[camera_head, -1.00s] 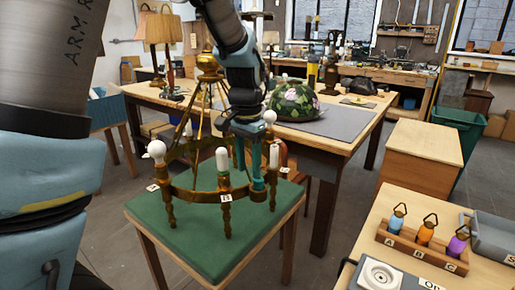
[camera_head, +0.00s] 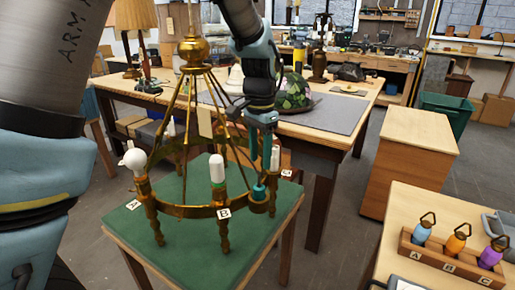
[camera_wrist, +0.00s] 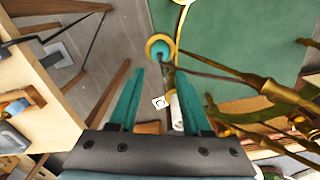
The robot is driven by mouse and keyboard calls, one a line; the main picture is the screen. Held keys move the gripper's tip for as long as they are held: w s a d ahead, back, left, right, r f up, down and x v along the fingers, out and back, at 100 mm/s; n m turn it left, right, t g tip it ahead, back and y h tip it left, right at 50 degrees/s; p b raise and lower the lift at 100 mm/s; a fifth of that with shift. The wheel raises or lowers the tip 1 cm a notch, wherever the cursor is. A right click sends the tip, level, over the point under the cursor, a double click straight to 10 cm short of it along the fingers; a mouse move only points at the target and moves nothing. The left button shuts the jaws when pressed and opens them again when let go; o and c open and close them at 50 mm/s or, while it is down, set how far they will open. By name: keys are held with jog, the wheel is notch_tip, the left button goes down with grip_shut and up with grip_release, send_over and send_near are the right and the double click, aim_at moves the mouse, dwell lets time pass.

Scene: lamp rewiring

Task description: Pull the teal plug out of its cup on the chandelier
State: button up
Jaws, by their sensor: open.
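The brass ring chandelier (camera_head: 190,211) stands on a green-topped table. The teal plug (camera_head: 259,191) sits upright in its brass cup (camera_head: 260,206) on the ring, to the right of tag B. In the wrist view, the plug (camera_wrist: 158,48) shows as a teal round inside the cup's gold rim (camera_wrist: 149,40). My gripper (camera_head: 264,165) is above the cup, pointing down. In the wrist view, my gripper (camera_wrist: 160,74) has its two teal fingers spread apart with nothing between them gripped. The plug appears just beyond the fingertips; the exact gap is unclear.
A white bulb (camera_head: 133,160) and a white candle sleeve (camera_head: 217,168) stand on neighbouring cups. Brass stays (camera_head: 177,100) rise to the hub, left of my arm. The green tabletop (camera_head: 190,255) is mostly clear. A wooden rack (camera_head: 450,264) with several coloured bottles is at right.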

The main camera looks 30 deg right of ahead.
aim_at(260, 185)
notch_tip(260, 185, down, 10)
jog(key=shift+r+p, duration=0.15)
jog(key=shift+p, duration=0.85)
grip_shut()
jog(key=shift+r, duration=0.15)
jog(key=shift+r+p, duration=1.7)
jog(key=shift+r, duration=0.45)
